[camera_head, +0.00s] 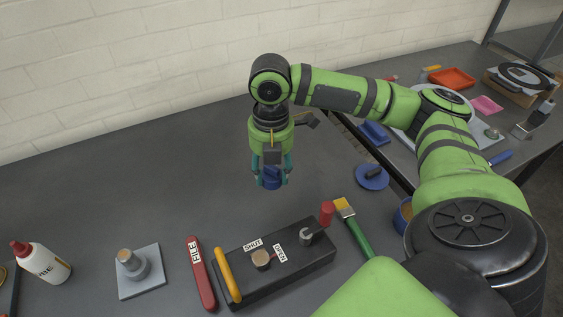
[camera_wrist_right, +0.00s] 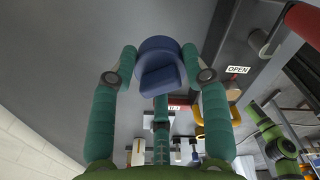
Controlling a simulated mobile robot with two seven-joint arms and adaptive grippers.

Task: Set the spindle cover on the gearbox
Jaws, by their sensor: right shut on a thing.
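My right gripper (camera_head: 271,184) hangs pointing down over the bench, behind the dark box. It is shut on a blue round piece with a raised block-shaped grip, which I take for the spindle cover (camera_head: 271,176). In the right wrist view the cover (camera_wrist_right: 160,48) sits between the two teal fingertips (camera_wrist_right: 158,72). The dark oblong box, which I take for the gearbox (camera_head: 289,275), lies on the bench in front, apart from the cover. It has a tan-topped post, a grey peg, a yellow handle, a red knob and SHUT and OPEN labels. My left gripper is not in view.
A red file holder (camera_head: 201,273) lies left of the box and a green-handled brush (camera_head: 357,232) right of it. A blue disc (camera_head: 372,182) lies at right. The back-left bench is clear.

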